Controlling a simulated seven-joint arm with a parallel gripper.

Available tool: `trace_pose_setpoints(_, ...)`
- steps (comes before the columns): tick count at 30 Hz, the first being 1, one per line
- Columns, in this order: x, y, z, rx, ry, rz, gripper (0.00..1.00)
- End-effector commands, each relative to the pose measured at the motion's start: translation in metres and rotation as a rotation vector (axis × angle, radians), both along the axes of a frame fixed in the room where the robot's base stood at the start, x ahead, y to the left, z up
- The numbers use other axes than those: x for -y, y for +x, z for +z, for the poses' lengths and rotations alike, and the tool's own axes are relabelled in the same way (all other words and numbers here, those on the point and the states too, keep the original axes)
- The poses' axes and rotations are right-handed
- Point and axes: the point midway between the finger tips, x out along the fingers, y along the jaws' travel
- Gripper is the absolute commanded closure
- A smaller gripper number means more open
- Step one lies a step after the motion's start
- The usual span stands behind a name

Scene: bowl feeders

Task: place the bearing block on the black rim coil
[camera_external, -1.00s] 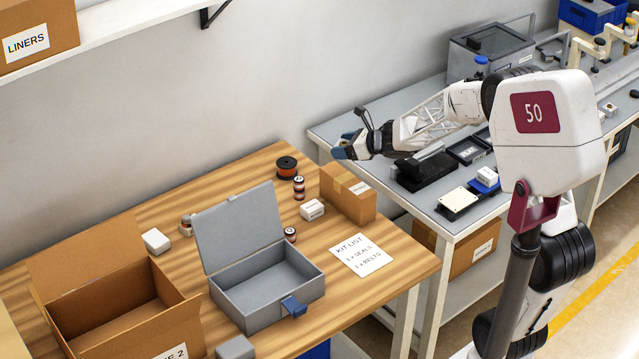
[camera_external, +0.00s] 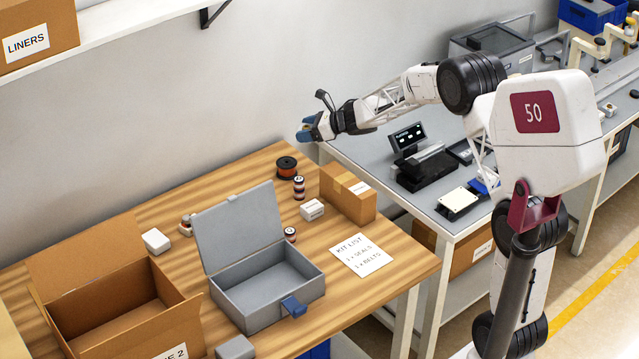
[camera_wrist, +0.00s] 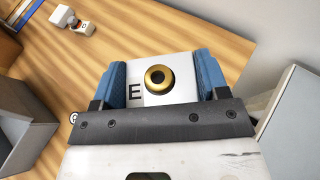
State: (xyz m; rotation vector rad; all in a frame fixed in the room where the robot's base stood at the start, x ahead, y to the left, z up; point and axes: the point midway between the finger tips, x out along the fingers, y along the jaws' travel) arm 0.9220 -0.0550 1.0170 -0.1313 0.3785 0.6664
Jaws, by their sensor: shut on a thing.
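My gripper (camera_external: 307,131) is shut on the bearing block, a white block with a brass ring and a letter E, seen between the blue fingers in the wrist view (camera_wrist: 158,78). In the external view the block cannot be made out. The black rim coil (camera_external: 287,167), a dark-rimmed spool with orange-brown winding, stands at the back of the wooden table. My gripper is in the air above it and slightly to its right in the picture. I cannot make out the coil in the wrist view.
A striped spool (camera_external: 299,188), a white box (camera_external: 312,210) and a cardboard box (camera_external: 347,193) stand close to the coil. An open grey case (camera_external: 267,283) and an open carton (camera_external: 110,310) are nearer the front. The wall is close behind.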

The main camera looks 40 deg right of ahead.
Motion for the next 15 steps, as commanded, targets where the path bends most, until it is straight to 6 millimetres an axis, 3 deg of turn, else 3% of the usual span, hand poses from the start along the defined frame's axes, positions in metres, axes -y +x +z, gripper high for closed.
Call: trace_pose_setpoints(15, -0.012, 0.071, -0.027, 0.0, 0.0, 0.09, 0.63)
